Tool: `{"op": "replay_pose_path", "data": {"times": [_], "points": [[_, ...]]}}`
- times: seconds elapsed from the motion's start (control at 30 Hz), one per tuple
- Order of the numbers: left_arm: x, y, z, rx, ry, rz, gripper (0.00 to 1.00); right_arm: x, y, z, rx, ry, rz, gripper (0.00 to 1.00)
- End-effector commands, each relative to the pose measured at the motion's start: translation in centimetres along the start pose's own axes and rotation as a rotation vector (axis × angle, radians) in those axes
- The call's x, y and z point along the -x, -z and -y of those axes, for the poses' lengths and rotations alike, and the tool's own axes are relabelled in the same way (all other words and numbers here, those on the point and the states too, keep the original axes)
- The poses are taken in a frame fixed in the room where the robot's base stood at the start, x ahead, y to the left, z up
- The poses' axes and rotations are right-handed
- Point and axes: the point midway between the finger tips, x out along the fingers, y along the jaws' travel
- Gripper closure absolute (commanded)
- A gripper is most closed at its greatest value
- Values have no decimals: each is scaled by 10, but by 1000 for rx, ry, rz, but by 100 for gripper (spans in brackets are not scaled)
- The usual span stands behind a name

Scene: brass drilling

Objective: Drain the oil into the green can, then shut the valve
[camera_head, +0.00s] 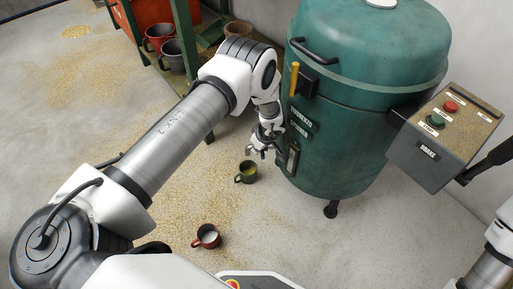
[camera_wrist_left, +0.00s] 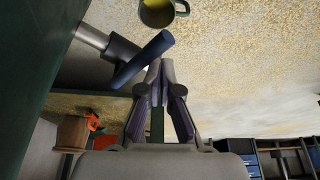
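The green can (camera_head: 246,173) stands on the floor in front of the green machine (camera_head: 335,130) and holds yellow liquid. It also shows at the top of the left wrist view (camera_wrist_left: 157,14), close to the valve's outlet. The valve has a grey pipe (camera_wrist_left: 92,37) and a blue lever (camera_wrist_left: 143,60), set slantwise in that view. My left gripper (camera_head: 263,149) is low at the machine's front, above the can. In the wrist view its fingers (camera_wrist_left: 161,66) meet at the tips, beside the blue lever, with nothing visible between them. I cannot tell whether they touch it. My right gripper is out of view.
A red can (camera_head: 206,237) with pale content stands on the floor nearer to me. A control box (camera_head: 445,135) with red and green buttons stands at the right. A green rack (camera_head: 188,45) with a red and a grey pot is behind my left arm. Chips litter the floor.

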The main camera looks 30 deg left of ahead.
Motion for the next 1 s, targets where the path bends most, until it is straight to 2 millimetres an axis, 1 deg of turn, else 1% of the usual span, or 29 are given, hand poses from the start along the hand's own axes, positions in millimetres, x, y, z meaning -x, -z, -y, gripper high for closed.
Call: {"op": "replay_pose_path", "data": {"times": [0.03,0.13,0.27,0.3,0.4,0.5,0.6,0.73,1.0], "points": [[1,-4,-2,-5,-10,5,100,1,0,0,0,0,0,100],[0,1,4,-4,-7,5,100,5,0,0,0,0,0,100],[-4,14,19,-3,-2,4,100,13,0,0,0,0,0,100],[4,18,18,-4,-6,2,100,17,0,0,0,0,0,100],[36,22,9,-3,-8,1,100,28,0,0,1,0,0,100],[61,25,3,-3,-6,0,100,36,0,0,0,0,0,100],[78,27,-1,-2,-5,1,100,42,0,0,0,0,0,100],[89,28,-4,-2,-2,1,100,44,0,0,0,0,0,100],[89,28,-4,-2,-2,1,100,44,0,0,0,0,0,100]]}}
